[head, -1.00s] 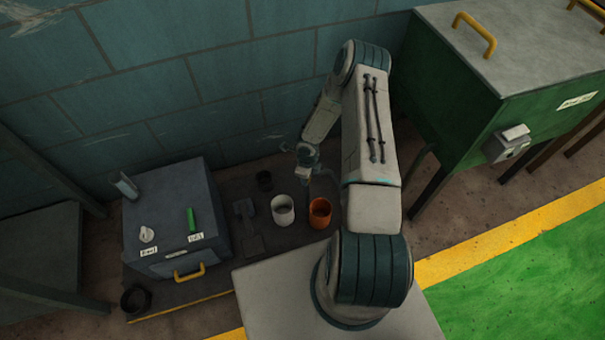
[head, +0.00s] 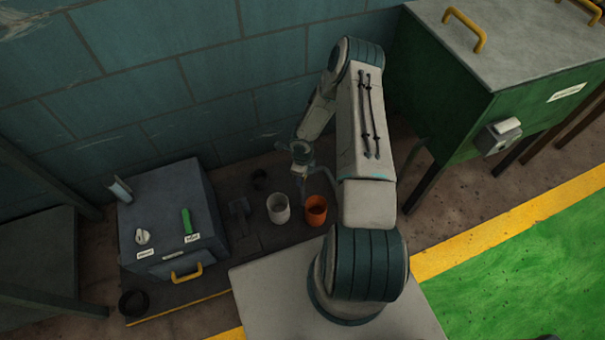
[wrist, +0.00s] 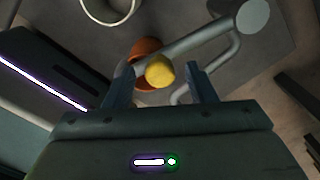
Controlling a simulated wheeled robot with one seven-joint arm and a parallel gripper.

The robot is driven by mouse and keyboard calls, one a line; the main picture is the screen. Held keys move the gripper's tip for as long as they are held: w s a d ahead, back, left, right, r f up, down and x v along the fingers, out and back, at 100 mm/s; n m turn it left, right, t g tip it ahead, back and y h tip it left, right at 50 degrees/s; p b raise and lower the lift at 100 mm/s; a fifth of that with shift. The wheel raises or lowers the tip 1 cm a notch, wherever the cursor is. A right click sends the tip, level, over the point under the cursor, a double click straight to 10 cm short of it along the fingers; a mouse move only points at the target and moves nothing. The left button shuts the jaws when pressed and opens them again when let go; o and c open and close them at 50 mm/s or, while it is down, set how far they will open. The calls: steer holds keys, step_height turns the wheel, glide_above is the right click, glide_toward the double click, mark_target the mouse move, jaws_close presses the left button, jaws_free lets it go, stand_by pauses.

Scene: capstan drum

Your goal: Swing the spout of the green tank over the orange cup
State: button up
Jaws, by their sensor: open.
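The green tank (head: 440,100) stands on legs at the upper right in the head view. A grey pipe, which looks like its spout (wrist: 195,42), runs across the wrist view from a round end at the upper right. A yellow knob (wrist: 159,71) sits at its lower left end. The orange cup (head: 315,210) stands on the dark platform; in the wrist view the cup (wrist: 146,49) is partly hidden behind the pipe and knob. My gripper (wrist: 160,78) is open, with the knob between its fingers in the picture; I cannot tell whether they touch.
A grey box (head: 170,215) with a yellow handle (head: 187,273) is further left. A dark ring (head: 134,303) lies at its front. The block wall is close behind.

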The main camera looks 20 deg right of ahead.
step_height(320, 180, up, 14)
steer(key=p, duration=0.6)
steer(key=shift+f+p, duration=0.2)
steer(key=shift+p, duration=0.15)
